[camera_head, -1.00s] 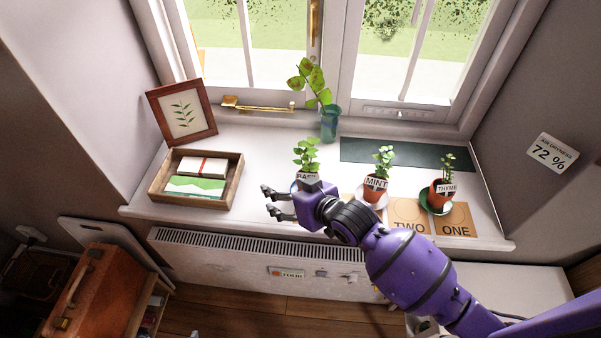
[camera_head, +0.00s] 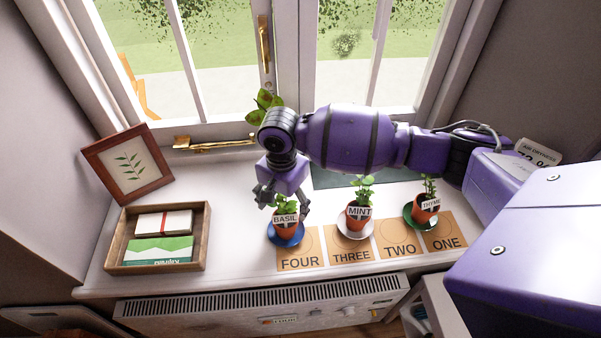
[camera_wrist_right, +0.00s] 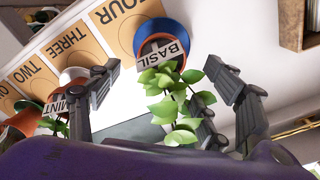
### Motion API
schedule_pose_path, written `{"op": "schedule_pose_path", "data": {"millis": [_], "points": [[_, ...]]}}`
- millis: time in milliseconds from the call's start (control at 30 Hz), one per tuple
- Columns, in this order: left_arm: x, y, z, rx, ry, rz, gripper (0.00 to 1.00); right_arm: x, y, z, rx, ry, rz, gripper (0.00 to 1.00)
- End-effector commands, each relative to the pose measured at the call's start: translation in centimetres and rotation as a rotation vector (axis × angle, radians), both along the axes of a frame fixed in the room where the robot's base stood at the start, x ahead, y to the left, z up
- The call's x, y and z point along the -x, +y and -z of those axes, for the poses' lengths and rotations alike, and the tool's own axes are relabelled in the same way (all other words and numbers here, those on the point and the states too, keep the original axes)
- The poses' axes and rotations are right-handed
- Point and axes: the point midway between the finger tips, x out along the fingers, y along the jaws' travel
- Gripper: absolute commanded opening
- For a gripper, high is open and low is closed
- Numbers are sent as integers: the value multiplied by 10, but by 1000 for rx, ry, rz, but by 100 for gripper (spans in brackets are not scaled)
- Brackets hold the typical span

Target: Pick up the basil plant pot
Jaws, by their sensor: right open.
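The basil plant pot (camera_head: 285,227) is a terracotta pot with a white BASIL label and green leaves. It stands upright on a blue saucer (camera_head: 287,239) on the windowsill, by the FOUR card. My right gripper (camera_head: 281,205) is above and behind it, pointing down, with fingers on either side of the leaves. In the right wrist view the open fingers (camera_wrist_right: 170,80) flank the foliage, and the BASIL label (camera_wrist_right: 164,55) and blue saucer (camera_wrist_right: 160,28) lie beyond the fingertips. Whether a finger touches a leaf is unclear. My left gripper is not in view.
The MINT pot (camera_head: 358,216) stands close on the right, on a white saucer. The THYME pot (camera_head: 426,206) is farther right. A wooden tray (camera_head: 204,238) and a picture frame (camera_head: 128,164) are on the left. A plant in a vase (camera_head: 264,101) is partly hidden behind my arm.

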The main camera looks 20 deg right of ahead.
Motion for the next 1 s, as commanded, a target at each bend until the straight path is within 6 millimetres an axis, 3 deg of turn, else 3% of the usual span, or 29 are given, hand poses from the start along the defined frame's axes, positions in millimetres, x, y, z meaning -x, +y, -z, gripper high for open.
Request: {"op": "schedule_pose_path", "data": {"millis": [200,500,767,1000], "points": [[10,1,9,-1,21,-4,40,1,1,26,0,-1,-3,72],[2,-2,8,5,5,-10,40,4,3,66,-2,-5,-5,72],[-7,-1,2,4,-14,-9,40,3,3,68,-2,-7,-5,72],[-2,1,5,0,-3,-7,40,3,3,68,-2,-7,-5,43]]}}
